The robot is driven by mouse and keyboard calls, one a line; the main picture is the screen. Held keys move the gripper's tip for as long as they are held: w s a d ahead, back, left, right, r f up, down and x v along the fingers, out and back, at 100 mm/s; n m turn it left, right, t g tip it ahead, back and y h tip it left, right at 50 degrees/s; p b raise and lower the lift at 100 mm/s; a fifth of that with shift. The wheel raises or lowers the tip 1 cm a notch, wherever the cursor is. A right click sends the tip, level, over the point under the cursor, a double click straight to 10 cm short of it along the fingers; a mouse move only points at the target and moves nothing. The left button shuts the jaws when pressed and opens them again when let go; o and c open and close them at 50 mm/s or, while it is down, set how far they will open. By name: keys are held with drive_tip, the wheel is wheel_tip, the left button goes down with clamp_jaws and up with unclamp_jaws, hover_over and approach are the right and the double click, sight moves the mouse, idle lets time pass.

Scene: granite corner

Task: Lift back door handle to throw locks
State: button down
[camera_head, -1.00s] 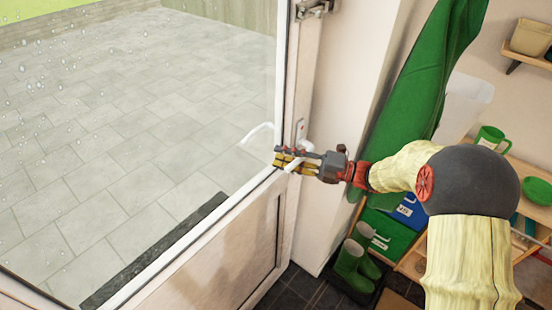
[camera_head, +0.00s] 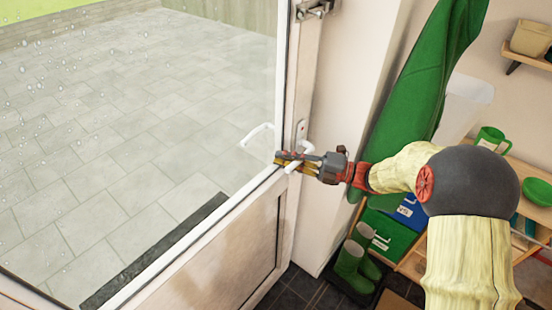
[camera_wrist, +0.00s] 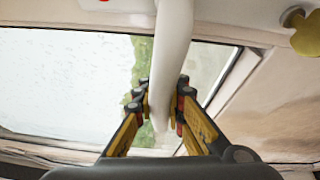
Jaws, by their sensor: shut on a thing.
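The back door (camera_head: 225,245) is white-framed, with a large glass pane above a lower panel. Its white lever handle (camera_head: 292,169) sits on the frame's right side, below a light plate (camera_head: 300,130) with a red mark. My gripper (camera_head: 283,161) reaches in from the right and is shut on the handle. In the wrist view the handle (camera_wrist: 174,45) runs down between the two yellow-and-black fingers (camera_wrist: 160,105), which touch it on both sides. The fingers hide part of the handle in the head view. A second white handle (camera_head: 258,135) shows through the glass.
A metal fitting (camera_head: 315,8) is at the frame's top. A brass-coloured knob (camera_wrist: 305,32) is at the wrist view's upper right.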

drive_tip(key=shift+r, duration=0.3)
drive_tip(key=r+m, duration=0.1)
drive_tip(key=r+m+y+p, duration=0.1)
drive_tip(key=r+m+t+p, duration=0.1)
drive_tip(key=shift+w+d+m, duration=0.2)
drive_tip(key=shift+w+m, duration=0.1)
drive_tip(key=shift+m, duration=0.1)
drive_tip(key=shift+w+d+r+m+t+y+p, duration=0.2)
drive_tip(key=shift+r+m+t+p, duration=0.15)
drive_tip(key=shift+m, duration=0.4)
drive_tip(key=shift+w+d+r+m+t+y+p, duration=0.2)
drive_tip(key=shift+r+m, duration=0.25)
drive_tip(key=shift+m, duration=0.35)
drive_tip(key=shift+w+d+r+m+t+y+p, duration=0.1)
drive_tip(key=shift+w+r+m+t+p, duration=0.1)
drive_tip(key=shift+r+m+t, duration=0.4)
drive_tip(key=shift+f+m+g, duration=0.2)
drive_tip(key=shift+m+g, duration=0.05)
